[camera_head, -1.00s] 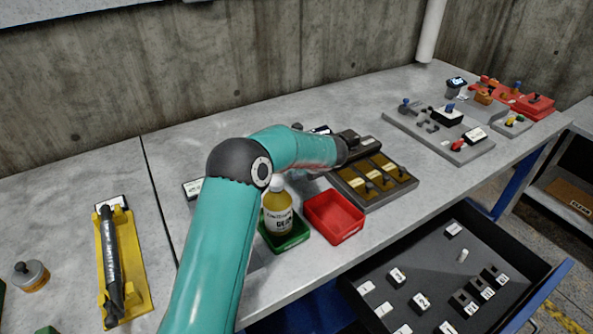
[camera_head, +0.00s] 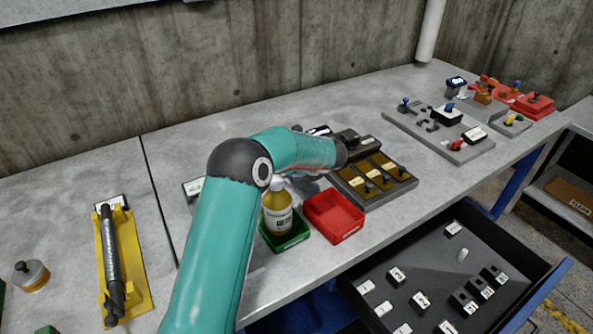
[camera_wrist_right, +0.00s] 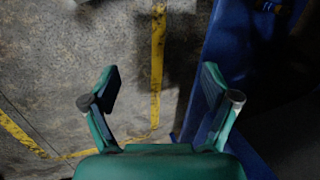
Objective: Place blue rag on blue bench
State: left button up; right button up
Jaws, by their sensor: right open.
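No blue rag can be made out in either view. In the head view a workbench with a grey top has a blue leg frame (camera_head: 517,182); I cannot tell if it is the blue bench. My left arm reaches over the grey top, bent at its elbow, and its gripper is hidden behind the arm. In the right wrist view my right gripper (camera_wrist_right: 160,88) is open and empty, above concrete floor with yellow lines. A blue panel (camera_wrist_right: 232,70) stands close to its right finger; I cannot tell what it belongs to.
A yellow bottle (camera_head: 277,212) stands in a green tray (camera_head: 286,241) beside a red tray (camera_head: 334,216), close to my left arm. An open drawer (camera_head: 440,265) juts out at the front right. A yellow holder (camera_head: 139,265) with a black tool lies left. Fixtures fill the back right.

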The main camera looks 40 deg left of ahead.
pick_arm(q)
jog(key=v, duration=1.2)
jog(key=shift+b, duration=0.45)
jog(key=shift+r, duration=0.1)
